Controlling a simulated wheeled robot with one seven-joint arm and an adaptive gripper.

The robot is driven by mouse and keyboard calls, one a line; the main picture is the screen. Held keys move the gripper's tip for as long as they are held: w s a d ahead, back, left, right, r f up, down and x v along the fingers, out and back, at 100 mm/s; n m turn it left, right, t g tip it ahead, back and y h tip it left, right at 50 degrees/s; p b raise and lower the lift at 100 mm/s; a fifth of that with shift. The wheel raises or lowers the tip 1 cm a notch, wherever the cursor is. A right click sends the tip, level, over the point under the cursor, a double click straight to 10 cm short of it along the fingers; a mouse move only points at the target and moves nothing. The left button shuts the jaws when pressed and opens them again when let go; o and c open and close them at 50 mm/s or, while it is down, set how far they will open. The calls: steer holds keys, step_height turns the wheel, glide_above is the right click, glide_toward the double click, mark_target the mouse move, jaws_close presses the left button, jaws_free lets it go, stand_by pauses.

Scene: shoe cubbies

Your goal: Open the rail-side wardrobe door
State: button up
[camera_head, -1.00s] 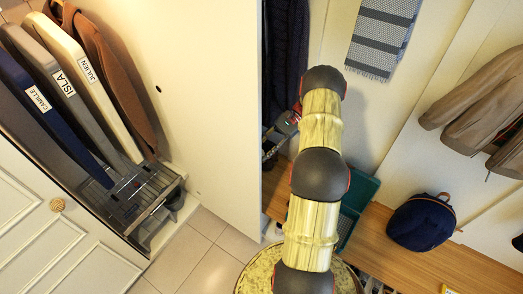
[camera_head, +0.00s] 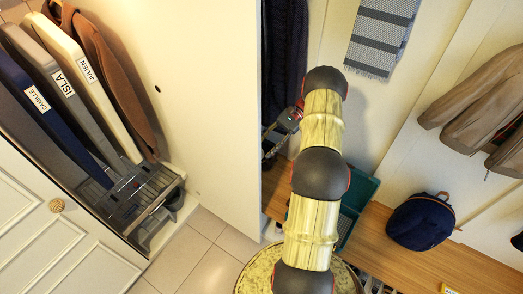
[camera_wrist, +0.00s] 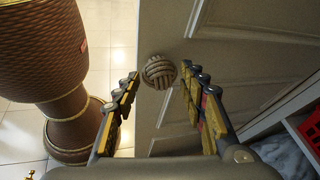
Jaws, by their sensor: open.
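A white wardrobe door (camera_head: 205,95) stands swung out in the head view, its plain inner face showing and a hanging compartment open to its left. Its panelled outer face (camera_wrist: 235,45) fills the right of the wrist view, with a round woven knob (camera_wrist: 159,71) near its edge. My gripper (camera_wrist: 160,85) is open, with one finger on each side of the knob near the fingertips; I cannot tell whether they touch it. Another panelled door (camera_head: 75,245) with a rope knob (camera_head: 57,205) is at lower left.
Labelled garments (camera_head: 75,85) hang above a wire rack (camera_head: 145,205) inside the wardrobe. A wooden bench (camera_head: 385,250) at right holds a navy backpack (camera_head: 420,221) and a green crate (camera_head: 358,200). Tiled floor (camera_head: 195,250) is clear below the open door.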

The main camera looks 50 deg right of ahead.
steer(key=v, duration=1)
steer(key=shift+s+f, duration=0.1)
steer(key=shift+f, duration=0.05)
